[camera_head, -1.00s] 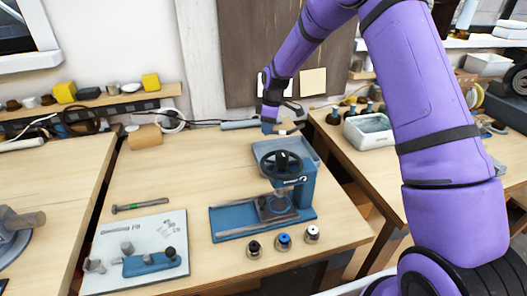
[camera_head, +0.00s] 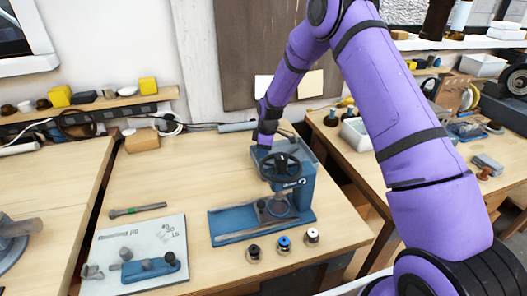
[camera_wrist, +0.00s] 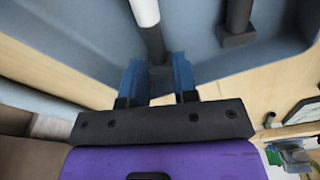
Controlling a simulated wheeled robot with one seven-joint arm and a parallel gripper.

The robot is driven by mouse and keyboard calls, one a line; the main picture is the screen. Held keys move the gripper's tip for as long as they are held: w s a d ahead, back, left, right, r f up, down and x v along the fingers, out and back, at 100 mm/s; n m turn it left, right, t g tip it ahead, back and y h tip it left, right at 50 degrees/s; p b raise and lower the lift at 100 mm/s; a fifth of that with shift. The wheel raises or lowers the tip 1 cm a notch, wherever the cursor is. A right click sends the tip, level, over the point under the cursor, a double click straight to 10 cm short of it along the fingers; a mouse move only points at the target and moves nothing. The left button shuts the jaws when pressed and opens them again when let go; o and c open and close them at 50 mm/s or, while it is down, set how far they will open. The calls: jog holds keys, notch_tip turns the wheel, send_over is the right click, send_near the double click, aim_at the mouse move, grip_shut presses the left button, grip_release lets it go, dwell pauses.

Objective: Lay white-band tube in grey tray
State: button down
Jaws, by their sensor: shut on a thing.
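The white-band tube (camera_wrist: 152,42) is a dark grey rod with a white section at its far end in the wrist view. My gripper (camera_wrist: 158,80) is shut on it between two blue fingers; the tube points away from them. The grey tray (camera_wrist: 202,45) fills the space beneath and beyond the fingers, with the tube over its floor. I cannot tell whether the tube touches it. In the head view, my gripper (camera_head: 263,143) is low behind the press, and only a strip of the tray (camera_head: 311,152) shows. The tube is hidden there.
A dark part with a square end (camera_wrist: 237,38) lies in the tray right of the tube. The blue press (camera_head: 292,190) with a black handwheel stands in front of the tray. Three small capped pots (camera_head: 284,244) stand before it. A pale mat (camera_head: 140,250) with parts is front left.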

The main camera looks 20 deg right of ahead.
jog(key=c, duration=0.9)
grip_release()
jog(key=shift+f, duration=0.1)
notch_tip(320, 180, up, 12)
jog(key=d+f, duration=0.1)
jog(key=s+d+r+m+t+h, duration=0.1)
jog(key=s+d+r+m, duration=0.15)
jog(key=s+r, duration=0.8)
jog(key=s+d+r+m+t, duration=0.1)
jog(key=s+r+m, duration=0.3)
jog(key=s+r, duration=0.7)
jog(key=s+r+m+t, duration=0.1)
jog(key=s+r+m, duration=0.1)
jog(key=s, duration=0.6)
jog(key=s+d+r+m, duration=0.1)
jog(key=s+r+m, duration=0.1)
jog(key=s, duration=0.5)
jog(key=s+d+r+m+t, duration=0.1)
jog(key=s+r+m, duration=0.2)
jog(key=s, duration=0.5)
jog(key=shift+s+d+t, duration=0.2)
jog(key=shift+s+t, duration=0.1)
